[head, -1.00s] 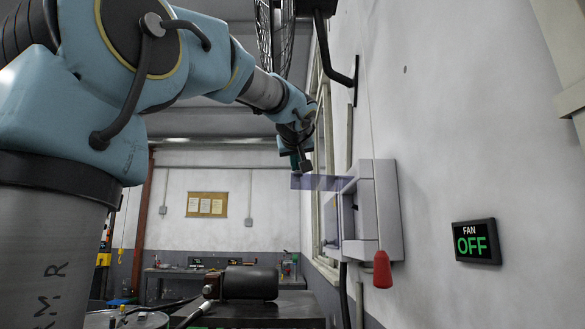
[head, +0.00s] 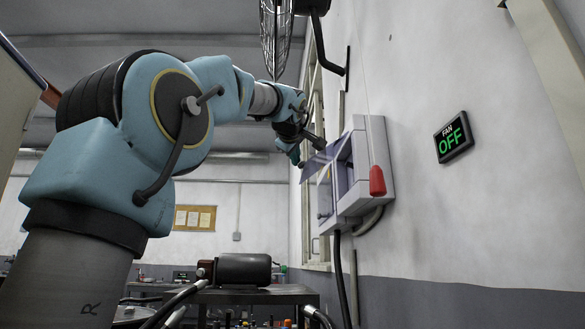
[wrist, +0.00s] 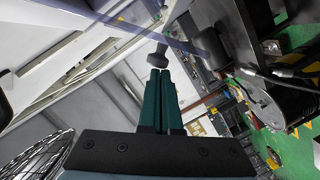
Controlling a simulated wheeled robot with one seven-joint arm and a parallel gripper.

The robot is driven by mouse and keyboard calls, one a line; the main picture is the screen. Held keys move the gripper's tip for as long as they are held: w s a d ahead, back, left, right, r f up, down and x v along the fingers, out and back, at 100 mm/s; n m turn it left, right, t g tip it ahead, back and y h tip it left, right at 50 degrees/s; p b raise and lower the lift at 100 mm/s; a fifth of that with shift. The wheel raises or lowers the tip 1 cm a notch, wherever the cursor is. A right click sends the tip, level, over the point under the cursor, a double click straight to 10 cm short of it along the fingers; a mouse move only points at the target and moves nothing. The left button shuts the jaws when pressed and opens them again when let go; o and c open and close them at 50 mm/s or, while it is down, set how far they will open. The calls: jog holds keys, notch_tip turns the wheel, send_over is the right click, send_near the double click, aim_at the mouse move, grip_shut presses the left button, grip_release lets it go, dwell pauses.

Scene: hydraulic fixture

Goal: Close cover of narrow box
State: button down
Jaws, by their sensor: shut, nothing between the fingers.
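The narrow box (head: 348,205) is a pale grey case on the wall, with a red-tipped lever (head: 377,181) at its right. Its translucent purple cover (head: 318,164) is raised and stands out from the box front, tilted, so the box is open. My gripper (head: 297,158) is beside the cover's outer edge. In the wrist view its teal fingers (wrist: 160,74) are shut and empty. A grey knob-like part (wrist: 157,58) shows just past the fingertips, and the cover's purple edge (wrist: 150,32) crosses above. I cannot tell whether the fingers touch the cover.
A black FAN OFF sign (head: 454,137) is on the wall at right. A caged fan (head: 276,35) hangs above my arm, on a dark wall bracket (head: 331,60). A dark bench with a motor-like cylinder (head: 243,269) stands below. Cables hang under the box.

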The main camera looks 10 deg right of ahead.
jog(key=s+d+f+n+t+h+b, duration=0.1)
jog(key=d+f+n+b, duration=0.7)
jog(key=b, duration=0.5)
jog(key=shift+s+d+f, duration=0.35)
jog(key=shift+d+f, duration=0.1)
jog(key=shift+d, duration=0.2)
jog(key=shift+s+b, duration=0.15)
jog(key=shift+b, duration=0.2)
jog(key=b+v, duration=0.4)
jog(key=v, duration=0.6)
jog(key=shift+s+a+f+b, duration=0.15)
jog(key=shift+s+a+b, duration=0.1)
jog(key=shift+b, duration=0.05)
